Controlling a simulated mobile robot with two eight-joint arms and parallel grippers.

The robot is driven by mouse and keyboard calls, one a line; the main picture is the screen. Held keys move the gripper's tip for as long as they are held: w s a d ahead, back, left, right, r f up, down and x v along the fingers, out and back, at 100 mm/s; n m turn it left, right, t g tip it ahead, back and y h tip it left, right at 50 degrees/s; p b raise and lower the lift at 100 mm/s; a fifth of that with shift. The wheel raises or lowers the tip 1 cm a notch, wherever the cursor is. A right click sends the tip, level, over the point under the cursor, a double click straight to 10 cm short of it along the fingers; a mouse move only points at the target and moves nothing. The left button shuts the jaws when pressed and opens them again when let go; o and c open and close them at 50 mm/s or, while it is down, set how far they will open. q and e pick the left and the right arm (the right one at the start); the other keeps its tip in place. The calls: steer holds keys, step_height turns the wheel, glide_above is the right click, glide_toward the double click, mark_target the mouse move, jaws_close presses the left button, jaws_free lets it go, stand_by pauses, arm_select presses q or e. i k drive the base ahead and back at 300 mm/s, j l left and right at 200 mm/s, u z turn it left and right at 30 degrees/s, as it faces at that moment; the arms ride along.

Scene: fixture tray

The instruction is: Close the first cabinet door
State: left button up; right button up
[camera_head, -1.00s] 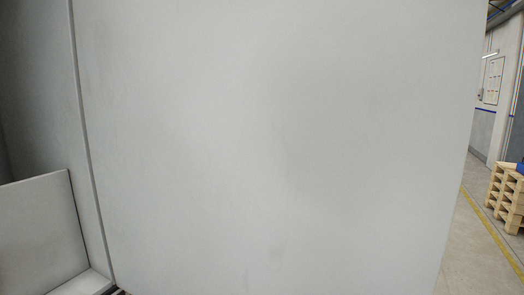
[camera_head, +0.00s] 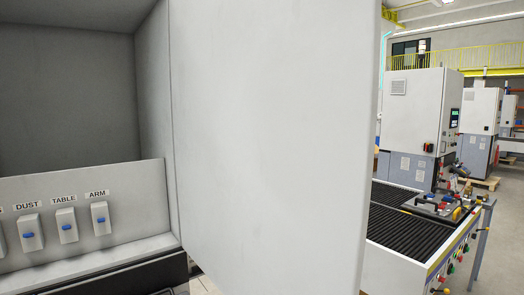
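A large plain light-grey cabinet door (camera_head: 270,140) fills the middle of the head view. It stands open, hinged along its left edge at the cabinet's right side wall (camera_head: 155,100). To its left I see into the open cabinet (camera_head: 65,90), with a sloped panel (camera_head: 130,200) low inside. The panel carries switches with blue levers, labelled DUST, TABLE and ARM, and part of another at the left edge. Neither of my grippers shows in the view.
Right of the door is a workbench with a black ribbed roller surface (camera_head: 405,230) and coloured buttons on its front. Behind it stand grey machine cabinets (camera_head: 415,115) and a yellow railing (camera_head: 490,58). Some bare floor (camera_head: 510,240) shows at the far right.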

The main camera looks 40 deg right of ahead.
mark_target(274, 103)
steer(key=k+l+u, duration=0.1)
steer(key=k+l, duration=0.15)
steer(key=l, duration=0.2)
steer(key=k+l+u, duration=0.1)
steer(key=k+l, duration=0.2)
steer(key=l, duration=0.15)
steer(key=i+l+u, duration=0.1)
steer(key=l, duration=0.95)
steer(key=i+l, duration=0.15)
steer(key=l, duration=0.15)
steer(key=i+l, duration=0.15)
steer(key=k+l+u, duration=0.1)
steer(key=k+l, duration=0.3)
steer(key=l, duration=0.2)
steer(key=l+u, duration=0.2)
steer(key=l, duration=0.65)
steer(key=k, duration=0.05)
